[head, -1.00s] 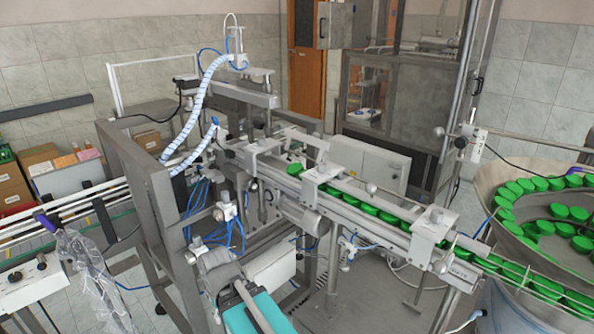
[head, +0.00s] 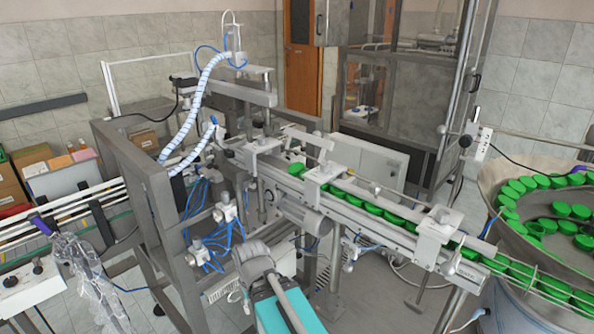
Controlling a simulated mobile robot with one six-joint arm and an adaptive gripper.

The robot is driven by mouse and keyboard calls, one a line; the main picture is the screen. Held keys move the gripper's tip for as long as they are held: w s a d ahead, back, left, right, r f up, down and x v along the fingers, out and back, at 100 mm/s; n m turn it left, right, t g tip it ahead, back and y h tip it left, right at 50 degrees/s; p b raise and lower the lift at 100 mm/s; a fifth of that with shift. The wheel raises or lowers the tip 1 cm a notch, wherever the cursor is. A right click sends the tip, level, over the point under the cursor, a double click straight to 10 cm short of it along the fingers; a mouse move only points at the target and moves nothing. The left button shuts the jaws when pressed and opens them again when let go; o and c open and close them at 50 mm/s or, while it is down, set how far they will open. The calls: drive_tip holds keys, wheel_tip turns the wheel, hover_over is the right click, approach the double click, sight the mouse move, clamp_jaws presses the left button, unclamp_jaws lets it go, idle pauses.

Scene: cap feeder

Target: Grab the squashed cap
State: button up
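Green caps lie in a row along the sloping metal chute (head: 338,207). The leading cap (head: 297,169) sits at the chute's upper left end, a little apart from the caps behind it. More green caps (head: 572,212) lie in the round feeder bowl (head: 507,262) at the right. I cannot tell at this size which cap is squashed.
A grey metal frame (head: 152,215) with blue hoses stands left of my arm. White clamp blocks (head: 435,236) bridge the chute. A support post (head: 335,262) stands under it. The floor (head: 385,300) below the chute is partly open. A conveyor (head: 60,222) runs at the left.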

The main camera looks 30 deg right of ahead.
drive_tip(key=o, duration=0.3)
drive_tip(key=shift+r, duration=0.1)
drive_tip(key=shift+o, duration=1.2)
drive_tip(key=shift+w+d+r, duration=0.15)
drive_tip(key=shift+w+r, duration=0.05)
drive_tip(key=shift+o, duration=0.3)
drive_tip(key=w+d+r+n+h+p, duration=0.6)
drive_tip(key=w+r+p, duration=0.5)
drive_tip(key=w+r, duration=0.2)
drive_tip(key=d+n, duration=0.1)
drive_tip(key=n, duration=0.1)
drive_tip(key=shift+n, duration=0.3)
drive_tip(key=w+d+r+n+h+p, duration=0.2)
drive_tip(key=w+r+n+h+p, duration=0.1)
drive_tip(key=w+r, duration=0.3)
drive_tip(key=w+d+r+n+h+p, duration=0.2)
drive_tip(key=w+r+n+p, duration=0.3)
drive_tip(key=r, duration=0.5)
drive_tip(key=shift+w+r+n+g+h+p, duration=0.35)
drive_tip(key=shift+w+h+p, duration=0.35)
drive_tip(key=shift+w, duration=0.4)
drive_tip(key=shift+f, duration=0.2)
drive_tip(key=b, duration=0.4)
approach(296, 169)
wheel_tip(296, 169, down, 2)
drive_tip(key=d, duration=0.2)
drive_tip(key=shift+w+d+f, duration=0.25)
drive_tip(key=shift+d+f, duration=0.05)
drive_tip(key=shift+d, duration=0.15)
